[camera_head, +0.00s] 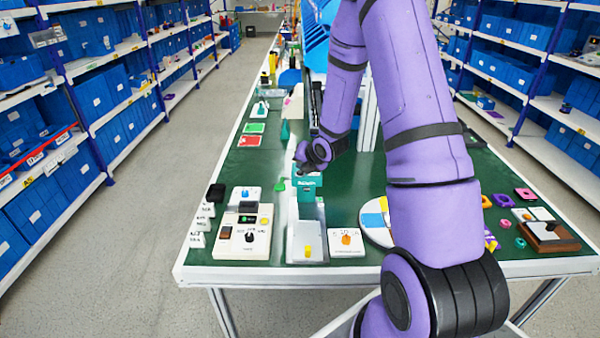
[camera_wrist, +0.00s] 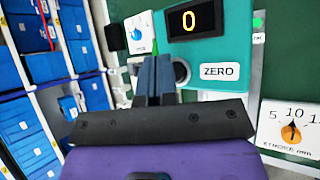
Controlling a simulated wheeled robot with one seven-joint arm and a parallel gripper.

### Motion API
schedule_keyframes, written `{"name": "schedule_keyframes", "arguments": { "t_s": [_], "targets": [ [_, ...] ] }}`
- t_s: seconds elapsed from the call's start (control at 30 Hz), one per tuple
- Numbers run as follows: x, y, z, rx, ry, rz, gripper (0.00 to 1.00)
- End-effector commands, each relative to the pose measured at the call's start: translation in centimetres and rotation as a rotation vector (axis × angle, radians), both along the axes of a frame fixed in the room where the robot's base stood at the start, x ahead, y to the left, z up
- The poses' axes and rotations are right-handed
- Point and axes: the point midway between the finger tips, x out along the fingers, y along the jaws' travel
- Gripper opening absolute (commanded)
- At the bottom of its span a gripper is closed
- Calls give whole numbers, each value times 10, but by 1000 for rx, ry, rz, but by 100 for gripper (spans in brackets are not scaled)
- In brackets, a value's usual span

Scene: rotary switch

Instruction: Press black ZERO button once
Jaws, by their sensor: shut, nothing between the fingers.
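The teal box (camera_wrist: 235,45) fills the upper middle of the wrist view. Its dark display (camera_wrist: 196,19) reads a yellow 0, and a white ZERO label (camera_wrist: 220,71) sits below. A round dark button with a grey ring (camera_wrist: 182,72) shows left of the label, partly hidden by my fingers. My gripper (camera_wrist: 155,62) is shut and empty, its fingertips overlapping the box's left part in view; I cannot tell whether they touch. The box also shows in the head view (camera_head: 308,190) below my wrist.
A white panel with an orange knob (camera_head: 346,239) stands right of the box; it also shows in the wrist view (camera_wrist: 291,132). A white panel with a black knob (camera_head: 244,234) stands to the left. Small coloured items lie on the green table (camera_head: 400,170); blue-bin shelves flank the aisle.

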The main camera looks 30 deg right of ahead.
Motion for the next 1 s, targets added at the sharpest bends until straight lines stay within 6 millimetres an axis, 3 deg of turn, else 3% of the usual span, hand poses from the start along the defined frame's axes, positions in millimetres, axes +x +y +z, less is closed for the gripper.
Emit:
{"name": "schedule_keyframes", "arguments": {
  "t_s": [0.53, 1.0],
  "targets": [
    [0, 0, 11, -1, -1, 0, 0],
    [0, 0, 50, -1, -2, 2, 0]
  ]
}}
